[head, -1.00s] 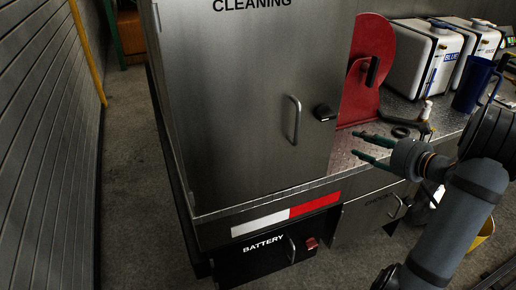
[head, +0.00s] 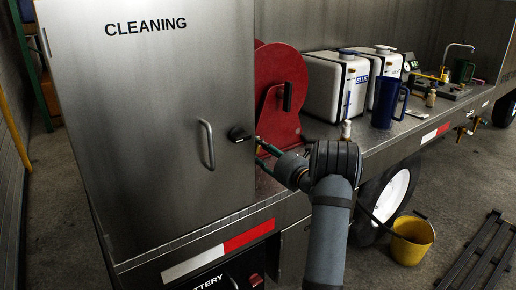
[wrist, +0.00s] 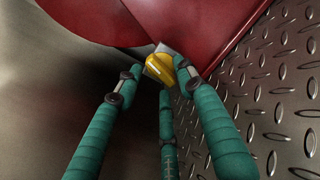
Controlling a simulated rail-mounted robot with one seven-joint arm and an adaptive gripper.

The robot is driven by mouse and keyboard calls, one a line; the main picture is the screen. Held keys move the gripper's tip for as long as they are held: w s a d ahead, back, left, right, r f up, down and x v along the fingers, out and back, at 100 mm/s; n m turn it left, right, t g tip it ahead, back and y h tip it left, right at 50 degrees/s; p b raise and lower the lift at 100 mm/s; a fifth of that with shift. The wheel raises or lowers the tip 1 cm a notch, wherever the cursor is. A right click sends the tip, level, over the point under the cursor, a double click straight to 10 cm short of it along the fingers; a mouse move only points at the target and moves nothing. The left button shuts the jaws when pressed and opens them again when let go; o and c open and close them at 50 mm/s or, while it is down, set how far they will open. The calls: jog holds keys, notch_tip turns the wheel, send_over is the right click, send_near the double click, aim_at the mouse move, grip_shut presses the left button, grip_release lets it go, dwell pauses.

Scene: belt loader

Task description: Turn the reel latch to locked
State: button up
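The reel latch (wrist: 160,70) shows in the wrist view as a small yellow knob on a light metal plate at the foot of the red reel (wrist: 190,30). In the head view the red reel (head: 275,75) stands just right of the cleaning cabinet, and the latch is hidden there. My gripper (head: 262,147) reaches in low between the cabinet and the reel. In the wrist view my gripper's (wrist: 160,80) green fingers are open and spread around the knob, with their tips close to it. I cannot tell whether they touch it.
The tread-plate deck (wrist: 275,95) lies right. White tanks (head: 335,88) and a blue jug (head: 388,102) stand farther right. A yellow bucket (head: 411,243) is on the floor.

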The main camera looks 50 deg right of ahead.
jog(key=shift+w+d, duration=0.15)
jog(key=shift+w, duration=0.55)
jog(key=c, duration=0.3)
grip_shut()
